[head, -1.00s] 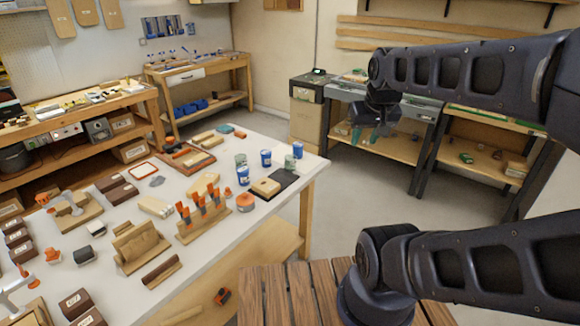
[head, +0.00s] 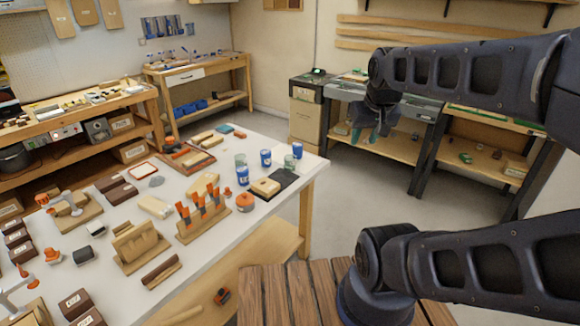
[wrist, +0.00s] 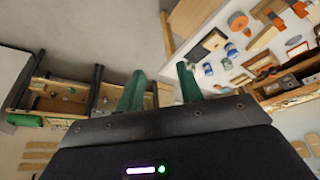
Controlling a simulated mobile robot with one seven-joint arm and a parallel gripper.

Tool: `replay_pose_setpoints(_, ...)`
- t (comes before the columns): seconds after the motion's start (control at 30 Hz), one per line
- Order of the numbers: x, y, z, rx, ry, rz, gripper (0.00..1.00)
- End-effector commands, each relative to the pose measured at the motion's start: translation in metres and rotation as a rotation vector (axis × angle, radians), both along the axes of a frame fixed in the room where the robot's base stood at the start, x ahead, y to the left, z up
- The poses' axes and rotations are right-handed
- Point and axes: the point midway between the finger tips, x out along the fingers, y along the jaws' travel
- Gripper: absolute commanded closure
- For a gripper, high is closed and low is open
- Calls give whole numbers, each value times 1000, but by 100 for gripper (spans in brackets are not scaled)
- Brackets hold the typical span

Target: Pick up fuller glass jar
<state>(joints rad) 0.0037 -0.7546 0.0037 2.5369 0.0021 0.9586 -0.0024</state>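Two small greenish glass jars stand upright on the white workbench. One glass jar (head: 240,160) is left of a blue cup, and the other glass jar (head: 289,162) is near the bench's right edge. Their fill levels are too small to tell. My gripper (head: 369,134) hangs in the air right of the bench, apart from both jars. In the wrist view my gripper (wrist: 160,87) shows two green fingers spread apart with nothing between them. The jars are too small to make out surely in the wrist view.
Blue cups (head: 265,158) stand close around the jars. A dark mat with a wooden block (head: 265,187), an orange round container (head: 245,202) and a rack of orange-handled tools (head: 203,211) lie in front. Open floor separates the bench (head: 318,165) from the back shelves.

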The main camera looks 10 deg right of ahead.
Motion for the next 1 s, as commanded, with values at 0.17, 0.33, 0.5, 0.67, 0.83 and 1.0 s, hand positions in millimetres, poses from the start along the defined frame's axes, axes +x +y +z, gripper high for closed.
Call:
replay_pose_setpoints(0.17,0,0,0,0,0,0,48)
replay_pose_setpoints(0.33,0,0,0,0,0,0,20)
replay_pose_setpoints(0.5,0,0,0,0,0,0,20)
replay_pose_setpoints(0.67,5,0,1,4,2,-4,20)
replay_pose_setpoints(0.83,32,1,4,28,13,-30,20)
replay_pose_setpoints(1.0,75,3,5,58,27,-73,20)
